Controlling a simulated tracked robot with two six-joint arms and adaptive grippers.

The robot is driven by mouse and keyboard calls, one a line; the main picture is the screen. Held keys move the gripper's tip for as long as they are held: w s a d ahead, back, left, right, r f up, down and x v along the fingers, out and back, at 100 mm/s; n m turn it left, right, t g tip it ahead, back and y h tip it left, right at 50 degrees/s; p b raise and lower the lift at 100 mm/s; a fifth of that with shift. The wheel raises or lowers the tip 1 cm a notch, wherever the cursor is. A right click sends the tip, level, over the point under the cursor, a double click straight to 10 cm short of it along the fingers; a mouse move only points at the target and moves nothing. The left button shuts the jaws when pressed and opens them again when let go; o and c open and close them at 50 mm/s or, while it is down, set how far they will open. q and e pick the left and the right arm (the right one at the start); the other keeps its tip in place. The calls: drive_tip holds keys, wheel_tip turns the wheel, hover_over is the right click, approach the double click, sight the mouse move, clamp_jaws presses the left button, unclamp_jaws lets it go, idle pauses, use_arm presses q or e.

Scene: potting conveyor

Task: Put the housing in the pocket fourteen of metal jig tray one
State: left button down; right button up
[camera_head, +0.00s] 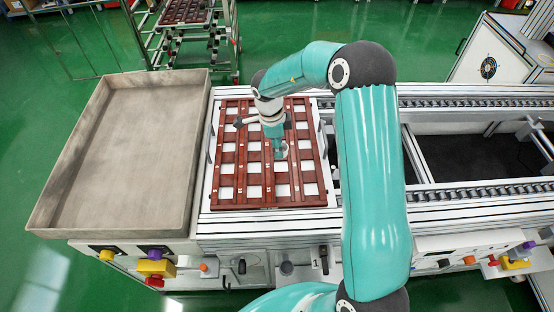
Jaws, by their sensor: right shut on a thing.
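The jig tray (268,207) is a reddish-brown grid with rows of white square pockets and small white number labels along its bars. It lies on the conveyor station in the middle of the camera_head view. My right gripper (281,151) points down over the right-centre part of the tray. It is shut on the housing, which is small and mostly hidden by the gripper. I cannot tell which pocket is under it or whether the housing touches the tray. My left gripper is not in view.
A large empty grey metal tray (50,200) stands left of the jig tray. The conveyor rails (470,190) run to the right. A rack trolley (190,50) stands behind. Control buttons (155,267) line the front edge. My right arm covers the area right of the jig tray.

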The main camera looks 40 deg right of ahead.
sight(279, 166)
wheel_tip(279, 166, down, 7)
drive_tip(key=shift+r, duration=0.1)
idle(0.4)
drive_tip(key=o, duration=0.8)
drive_tip(key=r, duration=0.8)
drive_tip(key=w+a+r, duration=0.1)
drive_tip(key=r, duration=0.3)
drive_tip(key=shift+a, duration=0.1)
